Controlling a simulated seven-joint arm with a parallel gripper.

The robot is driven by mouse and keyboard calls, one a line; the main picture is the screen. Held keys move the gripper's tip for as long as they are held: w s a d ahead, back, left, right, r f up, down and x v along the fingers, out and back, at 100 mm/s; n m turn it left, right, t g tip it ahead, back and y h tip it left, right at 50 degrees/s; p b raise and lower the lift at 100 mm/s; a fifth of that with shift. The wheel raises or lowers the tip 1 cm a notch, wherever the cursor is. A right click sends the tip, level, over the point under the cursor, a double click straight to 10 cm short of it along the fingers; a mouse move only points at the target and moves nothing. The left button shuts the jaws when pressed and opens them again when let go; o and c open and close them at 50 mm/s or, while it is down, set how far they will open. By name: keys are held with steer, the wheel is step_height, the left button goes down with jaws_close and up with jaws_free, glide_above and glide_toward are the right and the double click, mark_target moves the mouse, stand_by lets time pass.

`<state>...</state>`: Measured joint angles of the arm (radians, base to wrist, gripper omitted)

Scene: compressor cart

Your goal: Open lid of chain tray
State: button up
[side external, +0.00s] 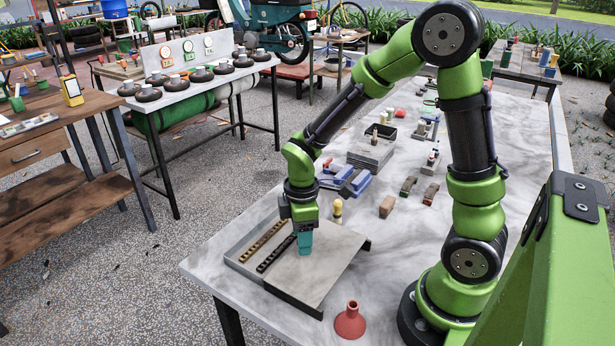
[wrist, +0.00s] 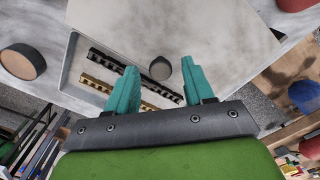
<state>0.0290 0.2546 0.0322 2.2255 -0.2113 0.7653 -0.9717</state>
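The chain tray (side external: 243,262) is a flat grey tray at the near left end of the marble table. Its grey lid (side external: 318,275) covers the right part, leaving a strip open on the left. A dark chain and a brass chain (side external: 264,240) lie in that open strip; both also show in the wrist view. My gripper (side external: 305,243) points down over the lid's left edge. In the wrist view, its teal fingers (wrist: 158,88) are apart, with a small dark round knob (wrist: 160,68) showing between and slightly beyond them. The fingers appear clear of the knob.
A red funnel (side external: 350,321) stands near the table's front edge. A yellow-topped peg (side external: 338,211) stands behind the tray. Blue clamps, small blocks and a stack of grey plates (side external: 371,152) lie farther back. The tray sits close to the left table edge.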

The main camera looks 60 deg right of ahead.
step_height(320, 180, up, 17)
stand_by(0.6)
step_height(320, 180, up, 2)
steer(key=m+t+y, duration=0.2)
steer(key=m+t, duration=0.5)
steer(key=m, duration=0.6)
glide_above(312, 261)
steer(key=s+a, duration=0.2)
steer(key=s, duration=0.3)
steer(key=shift+w+d+r, duration=0.2)
steer(key=shift+w+d, duration=0.05)
